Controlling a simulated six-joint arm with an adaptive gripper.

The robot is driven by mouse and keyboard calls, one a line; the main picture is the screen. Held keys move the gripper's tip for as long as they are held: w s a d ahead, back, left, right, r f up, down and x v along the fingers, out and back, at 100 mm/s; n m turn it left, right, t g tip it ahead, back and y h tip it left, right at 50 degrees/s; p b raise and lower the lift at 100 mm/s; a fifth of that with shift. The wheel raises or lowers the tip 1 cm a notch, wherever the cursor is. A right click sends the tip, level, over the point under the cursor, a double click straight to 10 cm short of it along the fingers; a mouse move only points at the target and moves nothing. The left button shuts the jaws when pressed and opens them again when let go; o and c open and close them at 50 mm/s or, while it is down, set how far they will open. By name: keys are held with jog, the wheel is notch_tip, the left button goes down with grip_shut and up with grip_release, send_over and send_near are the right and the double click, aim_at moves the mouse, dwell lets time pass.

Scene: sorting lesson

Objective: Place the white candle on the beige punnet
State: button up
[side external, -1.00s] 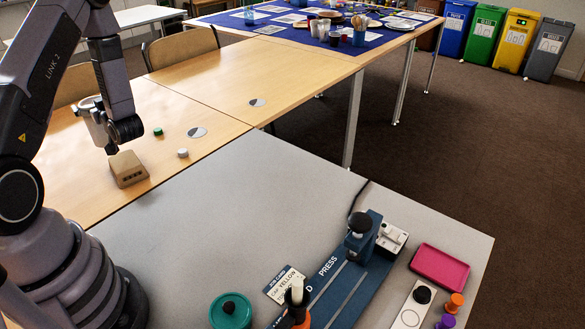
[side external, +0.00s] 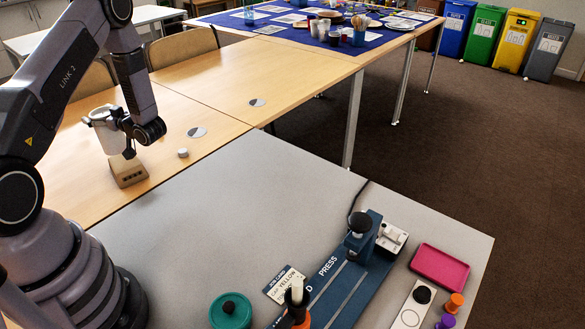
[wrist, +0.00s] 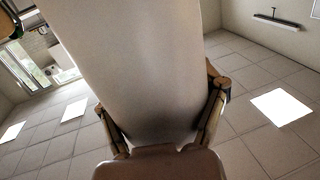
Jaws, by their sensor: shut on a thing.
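The beige punnet (side external: 129,174) sits on the wooden table at the left of the side external view. It looks like a small box with dark holes in its front. My gripper (wrist: 160,100) is shut on the white candle (wrist: 135,55), a large pale body that fills the middle of the wrist view with a finger on each side. In the side external view the white candle (side external: 108,135) appears just above and behind the punnet's upper left. I cannot tell whether they touch. My arm partly hides the gripper there.
Grey-and-white round markers (side external: 197,132) lie on the wooden tables. The grey table in front holds a teal pot (side external: 230,311), a blue press (side external: 350,275) and a pink tray (side external: 440,267). Its middle is clear.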

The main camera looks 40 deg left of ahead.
notch_tip(320, 180, down, 6)
jog(key=w+a, duration=0.1)
jog(key=shift+w+a+r, duration=0.15)
jog(key=shift+a+r, duration=0.05)
jog(key=shift+a, duration=0.2)
jog(key=o, duration=1.2)
jog(key=shift+f, duration=0.15)
